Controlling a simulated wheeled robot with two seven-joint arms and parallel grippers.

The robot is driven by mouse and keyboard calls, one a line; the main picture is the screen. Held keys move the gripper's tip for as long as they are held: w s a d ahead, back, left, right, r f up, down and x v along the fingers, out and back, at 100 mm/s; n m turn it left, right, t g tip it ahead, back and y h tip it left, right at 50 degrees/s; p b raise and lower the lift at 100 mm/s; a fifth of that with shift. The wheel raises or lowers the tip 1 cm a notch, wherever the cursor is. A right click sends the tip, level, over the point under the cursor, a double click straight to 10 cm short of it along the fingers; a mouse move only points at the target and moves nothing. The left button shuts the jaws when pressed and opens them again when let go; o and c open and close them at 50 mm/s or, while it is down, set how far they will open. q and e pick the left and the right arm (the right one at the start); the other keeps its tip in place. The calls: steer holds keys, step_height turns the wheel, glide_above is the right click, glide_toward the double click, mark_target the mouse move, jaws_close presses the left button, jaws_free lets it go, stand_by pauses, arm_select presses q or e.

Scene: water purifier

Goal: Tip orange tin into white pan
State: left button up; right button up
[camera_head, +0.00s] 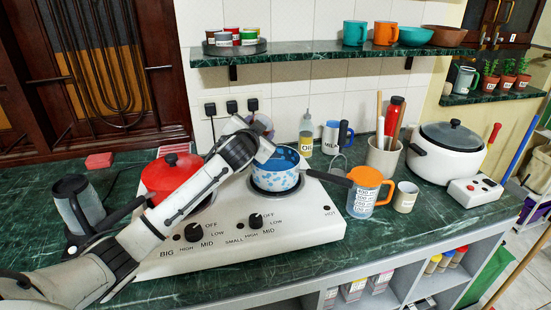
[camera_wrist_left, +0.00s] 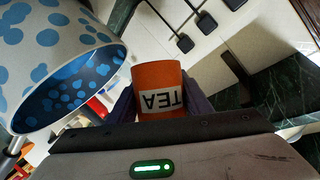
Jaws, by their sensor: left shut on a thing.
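The white pan (camera_head: 274,181) with blue spots and a blue inside sits on the right-hand burner of the stove, its dark handle pointing right. It also shows in the left wrist view (camera_wrist_left: 45,45), large at the upper left. My left gripper (camera_head: 262,143) is just behind and left of the pan's rim in the head view. In the left wrist view it is shut on the orange tin (camera_wrist_left: 160,84) labelled TEA, whose lettering is upside down in that view. The tin is beside the pan there. In the head view the gripper mostly hides the tin. My right gripper is not in view.
A red lidded pot (camera_head: 170,175) stands on the left burner, partly behind my arm. An oil bottle (camera_head: 306,135) and a milk mug (camera_head: 330,138) stand behind the pan. An orange-lidded jar (camera_head: 364,196) is right of its handle. A shelf (camera_head: 320,52) is above.

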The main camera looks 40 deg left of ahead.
arm_select(q)
steer(key=shift+d+r+m+y+b, duration=0.35)
steer(key=shift+r+m+b, duration=0.2)
steer(key=shift+m+b, duration=0.3)
stand_by(2.2)
steer(key=shift+r+m+t+y+b, duration=0.45)
steer(key=shift+r+m+t+b, duration=0.4)
steer(key=shift+m, duration=0.5)
stand_by(3.6)
